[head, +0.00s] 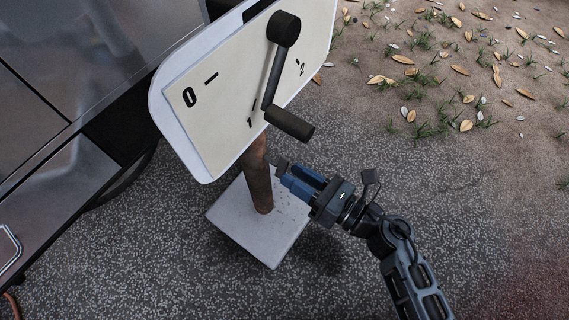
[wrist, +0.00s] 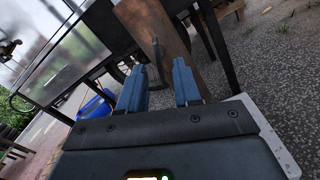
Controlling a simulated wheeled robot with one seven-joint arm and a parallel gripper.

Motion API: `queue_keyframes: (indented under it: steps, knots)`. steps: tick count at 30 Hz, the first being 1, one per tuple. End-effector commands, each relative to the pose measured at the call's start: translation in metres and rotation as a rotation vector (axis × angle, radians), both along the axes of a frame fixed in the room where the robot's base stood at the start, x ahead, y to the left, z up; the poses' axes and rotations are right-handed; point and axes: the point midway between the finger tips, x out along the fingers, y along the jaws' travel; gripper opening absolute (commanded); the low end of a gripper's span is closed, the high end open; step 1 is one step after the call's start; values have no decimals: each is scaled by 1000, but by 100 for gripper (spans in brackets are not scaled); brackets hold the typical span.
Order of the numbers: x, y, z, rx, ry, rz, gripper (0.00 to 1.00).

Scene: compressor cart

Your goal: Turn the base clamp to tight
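A pale panel (head: 210,115) with the marks 0, 1 and 2 stands on a rusty brown post (head: 259,185). A dark crank with a round hub (head: 284,29) and a cylindrical grip (head: 289,123) is on the panel, its arm lying near the 1. A small dark piece (head: 281,165) shows beside the post at my fingertips. In the wrist view a dark upright piece (wrist: 155,52) stands against the post, between and beyond my fingers. No label names the base clamp. My gripper (head: 292,178) has its blue fingers apart; contact is unclear. It also shows in the wrist view (wrist: 158,70).
The post rises from a light square base plate (head: 232,225) on speckled ground. A dark metal cart body (head: 65,85) stands at the left. Open ground lies to the right, with leaves and grass tufts (head: 465,85) at the upper right. A blue object (wrist: 95,105) shows in the wrist view.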

Motion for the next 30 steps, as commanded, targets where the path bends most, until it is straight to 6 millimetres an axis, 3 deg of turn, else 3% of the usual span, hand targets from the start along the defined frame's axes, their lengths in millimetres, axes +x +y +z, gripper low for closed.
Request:
queue_keyframes:
  steps: [9, 19, 30]
  knots:
    - [23, 30, -1, 1, 2, 0, 33]
    - [26, 33, 0, 1, 2, -2, 33]
    - [25, 33, 0, 1, 2, -2, 0]
